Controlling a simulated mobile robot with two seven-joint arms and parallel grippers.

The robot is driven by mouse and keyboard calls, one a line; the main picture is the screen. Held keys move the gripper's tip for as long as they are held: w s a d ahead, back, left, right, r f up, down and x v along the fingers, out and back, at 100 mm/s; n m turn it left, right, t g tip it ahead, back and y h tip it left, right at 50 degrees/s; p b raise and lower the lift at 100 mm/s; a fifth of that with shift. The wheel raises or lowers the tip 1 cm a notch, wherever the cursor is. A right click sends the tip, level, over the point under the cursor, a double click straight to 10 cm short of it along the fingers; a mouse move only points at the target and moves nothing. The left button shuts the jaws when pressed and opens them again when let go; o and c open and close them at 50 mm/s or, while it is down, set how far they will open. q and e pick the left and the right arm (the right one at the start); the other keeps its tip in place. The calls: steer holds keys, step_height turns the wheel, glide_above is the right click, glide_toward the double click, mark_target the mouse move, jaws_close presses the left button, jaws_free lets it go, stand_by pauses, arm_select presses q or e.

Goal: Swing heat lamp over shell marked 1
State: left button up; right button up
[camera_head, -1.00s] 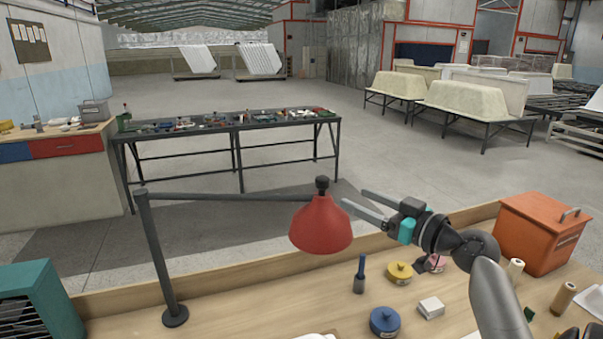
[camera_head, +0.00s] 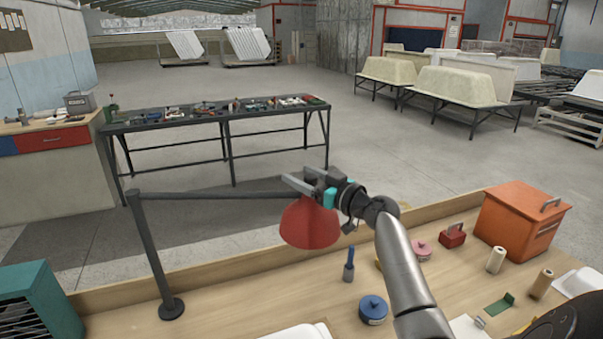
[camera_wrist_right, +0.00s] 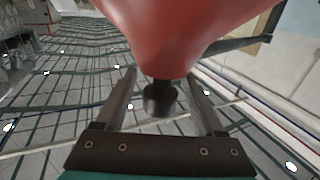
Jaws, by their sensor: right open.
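The heat lamp has a red shade (camera_head: 309,226) hanging from a dark horizontal arm (camera_head: 215,196) on a post (camera_head: 152,255) that stands on the workbench. My right gripper (camera_head: 298,180) is at the top of the shade and covers the lamp's top knob in the head view. In the right wrist view the dark knob (camera_wrist_right: 160,99) sits between the open fingers of my right gripper (camera_wrist_right: 160,76), with the red shade (camera_wrist_right: 180,30) beyond. I cannot tell if a finger touches it. A white shape (camera_head: 302,332) is cut off at the bottom edge; no number shows on it. My left gripper is not in view.
On the wooden bench (camera_head: 240,305) are a blue round tin (camera_head: 373,309), a blue-handled tool (camera_head: 349,265), an orange box (camera_head: 520,220) and a teal box (camera_head: 40,298). A tool-covered table (camera_head: 225,118) stands behind. Bare bench surrounds the post's base.

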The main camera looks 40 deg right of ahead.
steer(key=shift+w, duration=0.25)
steer(key=shift+c, duration=0.3)
jaws_close()
stand_by(1.0)
